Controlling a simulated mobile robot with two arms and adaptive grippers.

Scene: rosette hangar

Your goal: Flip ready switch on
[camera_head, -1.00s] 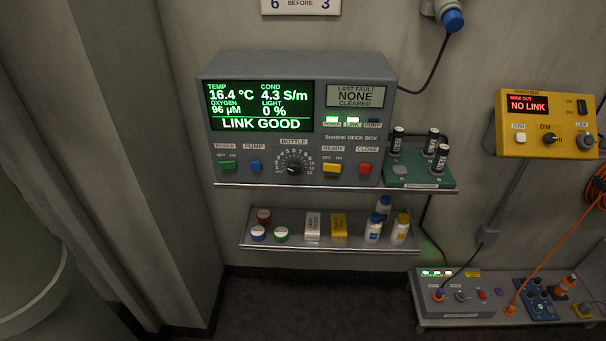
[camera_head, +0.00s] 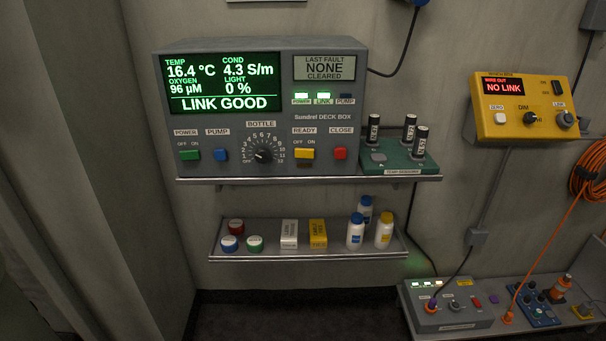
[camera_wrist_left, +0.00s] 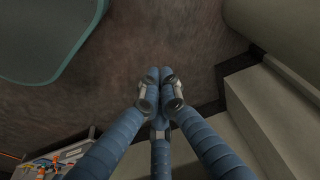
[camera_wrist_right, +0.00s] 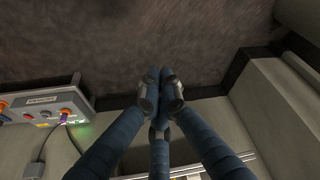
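The ready switch (camera_head: 304,153) is a yellow rocker on the front of the grey deck box (camera_head: 335,118), under a READY label with OFF and ON marks. Which way it is tipped I cannot tell. The box's screen (camera_head: 222,83) reads LINK GOOD. Its POWER and LINK lamps are lit green and the PUMP lamp is dark. My left gripper (camera_wrist_left: 160,76) has its fingertips together with nothing visible between them, over the floor. My right gripper (camera_wrist_right: 159,76) is also shut and empty over the floor. Neither gripper shows in the head view, and neither wrist view shows the switch.
Beside the ready switch are a red close switch (camera_head: 339,153), bottle dial (camera_head: 263,155), blue pump switch (camera_head: 221,154) and green power switch (camera_head: 190,155). A green vial stand (camera_head: 398,160) adjoins the box. A lower shelf (camera_head: 300,256) holds bottles and caps. A yellow box (camera_head: 530,110) hangs right.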

